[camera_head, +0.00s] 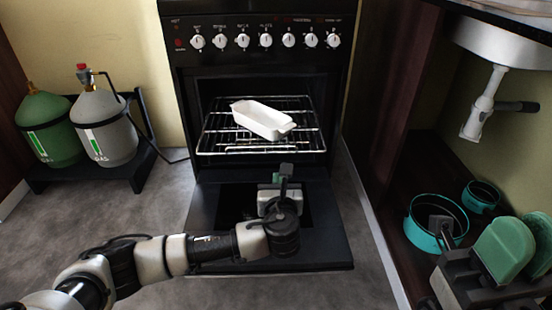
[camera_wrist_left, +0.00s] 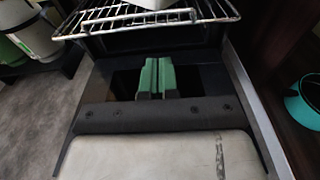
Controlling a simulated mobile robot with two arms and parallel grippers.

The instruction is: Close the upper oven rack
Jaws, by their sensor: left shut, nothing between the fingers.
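The black oven's upper rack (camera_head: 217,146) is a wire rack, pulled out over the lowered oven door. A white baking dish (camera_head: 262,119) rests on it. In the left wrist view the rack (camera_wrist_left: 215,13) crosses the top, with part of the dish above it. My left gripper (camera_head: 284,172) is over the open door, just below and in front of the rack's front edge. Its green fingers (camera_wrist_left: 157,77) are shut together and empty. My right gripper (camera_head: 510,250), with green pads, is at the lower right; its fingers look apart.
The oven door (camera_head: 205,215) lies open, flat in front of the oven. Two gas bottles, green (camera_head: 47,127) and grey (camera_head: 103,127), stand on a black stand at left. Teal pots (camera_head: 415,226) sit in the cabinet under the sink at right. Grey floor is free at left.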

